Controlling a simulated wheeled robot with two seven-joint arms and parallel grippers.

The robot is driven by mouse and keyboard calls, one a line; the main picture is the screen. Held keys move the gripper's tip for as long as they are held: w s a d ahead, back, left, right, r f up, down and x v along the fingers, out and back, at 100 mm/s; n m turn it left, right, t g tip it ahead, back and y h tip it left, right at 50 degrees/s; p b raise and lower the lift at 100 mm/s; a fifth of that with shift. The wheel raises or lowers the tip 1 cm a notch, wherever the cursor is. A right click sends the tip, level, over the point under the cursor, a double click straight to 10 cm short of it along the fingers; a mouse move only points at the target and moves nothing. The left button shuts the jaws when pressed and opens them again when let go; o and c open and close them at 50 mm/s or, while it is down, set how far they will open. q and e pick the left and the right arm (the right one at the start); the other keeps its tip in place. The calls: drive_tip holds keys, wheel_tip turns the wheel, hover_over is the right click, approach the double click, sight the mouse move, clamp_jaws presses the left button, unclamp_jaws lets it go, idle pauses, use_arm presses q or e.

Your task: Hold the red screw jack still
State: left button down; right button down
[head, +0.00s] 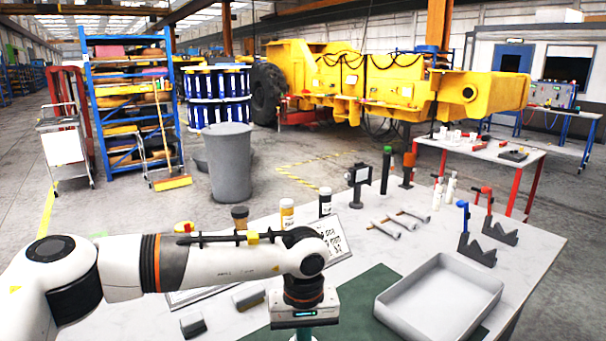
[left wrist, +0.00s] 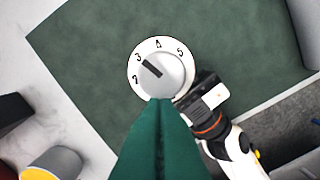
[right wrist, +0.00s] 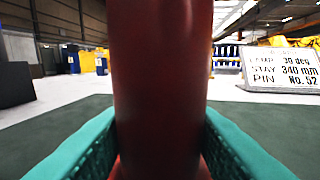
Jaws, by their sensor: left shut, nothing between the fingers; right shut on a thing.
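The red screw jack shows in the right wrist view as a thick upright red cylinder (right wrist: 160,70). My right gripper (right wrist: 160,150) is shut on it, with a teal finger on each side. In the left wrist view a round white dial (left wrist: 158,68) with numbers and a dark pointer line stands over the green mat; the red body is hidden there. My left gripper (left wrist: 160,102) is shut and empty, its fingertips at the dial's lower edge in the picture. Whether they touch it I cannot tell. In the head view my left gripper's fingers (head: 303,334) are mostly cut off.
A printed card (head: 333,238), jars, grey rods (head: 392,228) and V-shaped blocks (head: 477,250) stand farther back on the white table. The card also shows in the right wrist view (right wrist: 283,72).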

use_arm(q)
drive_tip(key=shift+w, duration=0.25)
use_arm(e)
drive_tip(key=shift+s+a, duration=0.1)
drive_tip(key=shift+s, duration=0.05)
idle(0.4)
use_arm(q)
drive_tip(key=shift+s+d, duration=0.1)
drive_tip(key=shift+s, duration=0.05)
drive_tip(key=shift+s+d, duration=0.1)
drive_tip(key=shift+s, duration=0.1)
use_arm(e)
drive_tip(key=shift+f, duration=0.1)
use_arm(q)
wheel_tip(320, 180, up, 6)
drive_tip(key=shift+s, duration=0.1)
idle(0.4)
use_arm(e)
drive_tip(key=c, duration=0.8)
unclamp_jaws()
drive_tip(key=shift+d, duration=0.2)
